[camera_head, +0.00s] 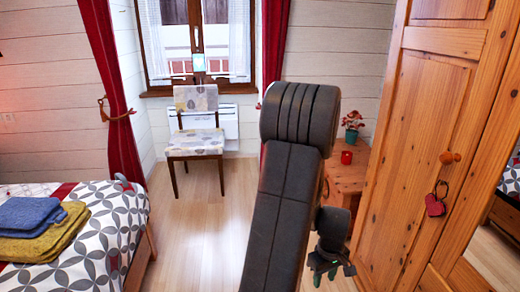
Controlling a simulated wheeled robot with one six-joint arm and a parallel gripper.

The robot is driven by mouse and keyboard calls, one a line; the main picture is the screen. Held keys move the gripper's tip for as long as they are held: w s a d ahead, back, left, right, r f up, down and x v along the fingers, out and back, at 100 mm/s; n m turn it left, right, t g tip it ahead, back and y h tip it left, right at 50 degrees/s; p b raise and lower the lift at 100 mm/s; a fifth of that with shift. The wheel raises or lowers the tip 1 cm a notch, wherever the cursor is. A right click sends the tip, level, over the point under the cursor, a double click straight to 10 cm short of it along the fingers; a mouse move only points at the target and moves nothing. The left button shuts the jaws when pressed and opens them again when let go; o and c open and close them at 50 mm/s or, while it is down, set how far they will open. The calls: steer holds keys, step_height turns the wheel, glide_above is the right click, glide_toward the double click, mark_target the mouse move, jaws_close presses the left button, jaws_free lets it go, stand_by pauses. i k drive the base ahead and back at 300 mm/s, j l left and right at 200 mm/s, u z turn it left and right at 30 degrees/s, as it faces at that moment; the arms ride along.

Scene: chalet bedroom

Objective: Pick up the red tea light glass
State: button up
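The red tea light glass (346,157) stands upright on a small wooden table (345,179) at the right, between my arm and the wardrobe. My gripper (325,274) hangs low at the lower middle right, nearer to me than the table and well apart from the glass. Its greenish fingertips point down; they are too small and partly covered to tell whether they are open. My raised arm hides part of the table's left side.
A potted plant with red flowers (353,125) stands on the table behind the glass. A wooden wardrobe (415,140) closes off the right side. A bed (110,235) is at the left and a chair (196,140) near the window. The wooden floor (205,225) between them is clear.

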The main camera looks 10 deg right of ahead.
mark_target(346, 160)
steer(key=i+z, duration=0.1)
steer(key=i, duration=0.75)
steer(key=i+j+z, duration=0.15)
steer(key=i, duration=0.65)
steer(key=i+z, duration=0.25)
steer(key=i, duration=0.55)
steer(key=i+j+z, duration=0.25)
steer(key=i, duration=0.55)
steer(key=i+l+z, duration=0.15)
steer(key=i+z, duration=0.15)
steer(key=i, duration=0.2)
steer(key=i+z, duration=0.3)
steer(key=i, duration=0.2)
